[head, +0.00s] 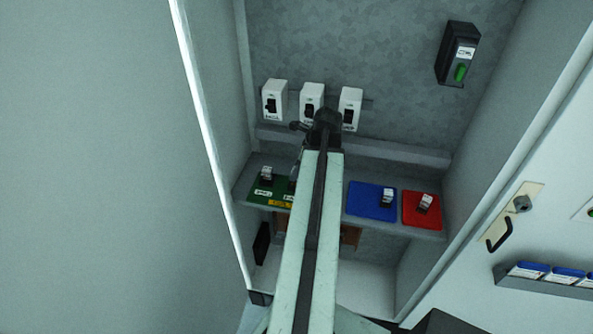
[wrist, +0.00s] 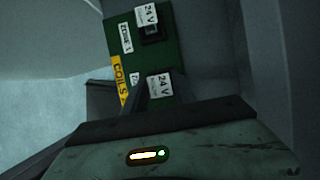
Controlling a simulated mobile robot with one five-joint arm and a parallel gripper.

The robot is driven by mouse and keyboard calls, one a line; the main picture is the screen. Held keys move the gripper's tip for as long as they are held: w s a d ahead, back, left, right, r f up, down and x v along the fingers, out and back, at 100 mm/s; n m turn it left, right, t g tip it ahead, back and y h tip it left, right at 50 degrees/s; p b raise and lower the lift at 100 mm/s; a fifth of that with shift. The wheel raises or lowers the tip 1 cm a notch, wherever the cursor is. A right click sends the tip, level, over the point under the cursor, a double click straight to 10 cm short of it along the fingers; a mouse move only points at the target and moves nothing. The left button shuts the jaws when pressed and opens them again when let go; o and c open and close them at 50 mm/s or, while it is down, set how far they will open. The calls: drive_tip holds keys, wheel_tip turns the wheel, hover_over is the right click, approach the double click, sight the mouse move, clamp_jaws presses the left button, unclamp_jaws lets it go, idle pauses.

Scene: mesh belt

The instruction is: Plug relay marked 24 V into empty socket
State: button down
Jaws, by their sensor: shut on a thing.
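In the head view, the green board (head: 256,199) lies on the shelf, with a relay (head: 266,174) standing at its left. My arm covers the board's right part and most of my gripper. In the wrist view, the green board (wrist: 176,46) has a yellow coils strip (wrist: 119,78) and a Zone 1 label (wrist: 126,38). An upper relay marked 24 V (wrist: 148,18) stands beside that label. My gripper (wrist: 143,98) is shut on a nearer relay marked 24 V (wrist: 161,86), at the board's lower end. Its underside and any socket below it are hidden.
A blue mat (head: 358,205) and a red mat (head: 412,220) each bear a relay to the right on the shelf (head: 440,234). Several white switch units (head: 274,98) line the back wall. Cabinet walls bound both sides. A black box (head: 458,52) hangs upper right.

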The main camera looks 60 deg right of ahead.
drive_tip(key=shift+f+b, duration=1.05)
drive_tip(key=shift+f, duration=0.1)
drive_tip(key=c, duration=0.9)
unclamp_jaws()
drive_tip(key=shift+r, duration=0.1)
wheel_tip(320, 180, up, 9)
drive_tip(key=p, duration=0.9)
